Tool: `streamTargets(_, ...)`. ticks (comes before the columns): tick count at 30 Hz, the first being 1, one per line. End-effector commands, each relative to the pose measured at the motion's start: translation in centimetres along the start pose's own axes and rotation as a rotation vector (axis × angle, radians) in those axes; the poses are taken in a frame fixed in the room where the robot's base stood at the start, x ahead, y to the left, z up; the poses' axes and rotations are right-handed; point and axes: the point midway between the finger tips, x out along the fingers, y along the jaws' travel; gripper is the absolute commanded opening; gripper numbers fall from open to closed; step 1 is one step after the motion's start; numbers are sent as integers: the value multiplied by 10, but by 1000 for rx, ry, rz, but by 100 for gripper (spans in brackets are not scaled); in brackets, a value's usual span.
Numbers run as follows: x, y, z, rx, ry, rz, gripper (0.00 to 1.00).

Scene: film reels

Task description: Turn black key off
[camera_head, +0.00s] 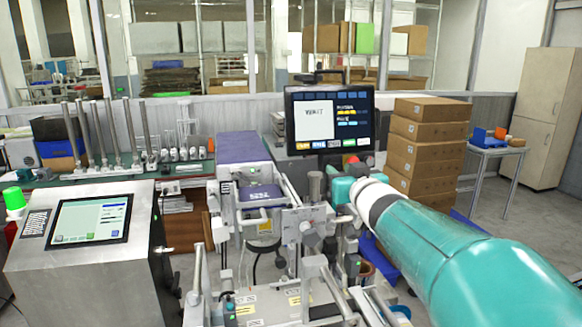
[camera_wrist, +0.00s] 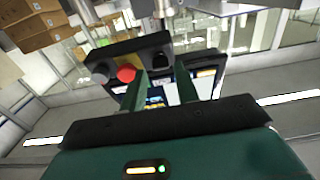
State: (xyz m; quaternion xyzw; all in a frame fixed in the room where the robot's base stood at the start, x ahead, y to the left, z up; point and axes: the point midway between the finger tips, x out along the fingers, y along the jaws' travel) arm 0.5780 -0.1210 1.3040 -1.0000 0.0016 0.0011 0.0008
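In the wrist view a dark control box (camera_wrist: 130,57) carries a red round button (camera_wrist: 126,73), a grey button (camera_wrist: 100,79) and a small black part that looks like the black key (camera_wrist: 162,60). My gripper (camera_wrist: 160,78) shows two green fingers standing apart, with a gap between them. The black part shows between and just past the fingertips; I see no clear contact. Its exact turn angle is too small to tell. In the head view my teal arm reaches from the lower right towards the machine below the screen, and the key cannot be made out there.
A black monitor (camera_head: 330,120) stands behind my gripper, with metal machine parts (camera_head: 310,225) close around it. Stacked cardboard boxes (camera_head: 427,150) are to the right. A slanted console with a touch screen (camera_head: 88,220) stands at the left. Open floor shows at the far right.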

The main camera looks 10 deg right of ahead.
Motion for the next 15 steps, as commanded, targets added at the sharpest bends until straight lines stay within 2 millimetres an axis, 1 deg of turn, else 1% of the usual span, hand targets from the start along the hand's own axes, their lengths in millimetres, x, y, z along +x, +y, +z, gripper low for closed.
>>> streamTargets(1, 9, 0, 0, 0, 0, 0, 31)
streamTargets(3, 17, 1, 0, 1, -1, 1, 31)
streamTargets(6, 26, 0, 0, -1, -1, 1, 31)
streamTargets(9, 29, 0, 0, 0, 1, 1, 31)
streamTargets(15, 30, 0, -1, -1, 1, 1, 31)
